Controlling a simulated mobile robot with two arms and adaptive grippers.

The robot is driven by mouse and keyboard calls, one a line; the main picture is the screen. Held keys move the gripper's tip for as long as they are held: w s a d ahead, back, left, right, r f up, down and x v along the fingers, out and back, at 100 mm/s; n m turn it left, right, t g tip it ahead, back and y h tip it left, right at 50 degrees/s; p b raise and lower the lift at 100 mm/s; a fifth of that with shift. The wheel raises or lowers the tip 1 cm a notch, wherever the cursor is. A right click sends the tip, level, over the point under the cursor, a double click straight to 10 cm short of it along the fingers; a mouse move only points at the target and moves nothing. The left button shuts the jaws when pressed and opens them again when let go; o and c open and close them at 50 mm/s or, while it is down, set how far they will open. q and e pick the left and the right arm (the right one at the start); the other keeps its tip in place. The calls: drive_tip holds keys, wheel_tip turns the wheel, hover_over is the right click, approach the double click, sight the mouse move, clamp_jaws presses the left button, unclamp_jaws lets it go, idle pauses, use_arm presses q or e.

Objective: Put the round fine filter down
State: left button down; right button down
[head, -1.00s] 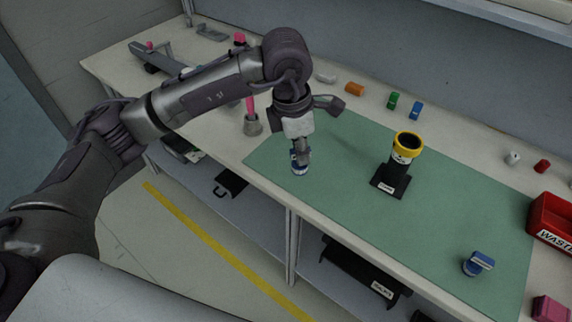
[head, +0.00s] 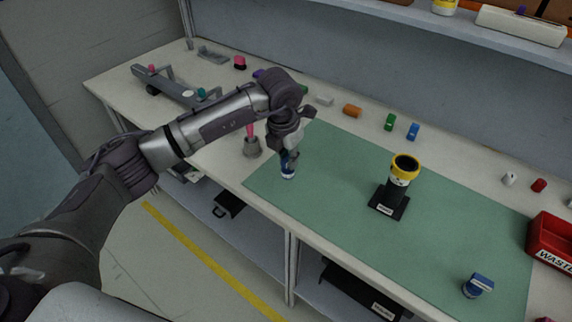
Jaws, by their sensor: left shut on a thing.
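My left gripper (head: 288,158) is shut on a small round blue and white piece, the round fine filter (head: 288,171). It is over the left end of the green mat (head: 330,208). The fingers hide the filter's upper part. I cannot tell whether its underside touches the mat. A black stand with a yellow-rimmed cup (head: 404,168) stands upright on the mat to the right of the gripper. Another blue and white piece (head: 477,286) sits at the mat's front right. My right gripper is not in view.
A red waste bin (head: 553,243) stands at the right. Small coloured parts, including an orange one (head: 352,111) and a green one (head: 390,122), lie along the back. A grey holder with a pink handle (head: 252,146) stands just left of the gripper.

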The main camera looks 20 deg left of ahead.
sight(286, 169)
use_arm(q)
drive_tip(key=shift+w+a+f, duration=0.3)
drive_tip(key=shift+a+f, duration=0.1)
wheel_tip(286, 169, down, 4)
drive_tip(key=shift+r+p, duration=0.1)
drive_tip(key=shift+p, duration=0.6)
drive_tip(key=shift+f+b, duration=0.25)
drive_tip(key=shift+b, duration=0.05)
drive_tip(key=c, duration=1.1)
unclamp_jaws()
drive_tip(key=shift+r, duration=0.1)
drive_tip(key=shift+c, duration=0.2)
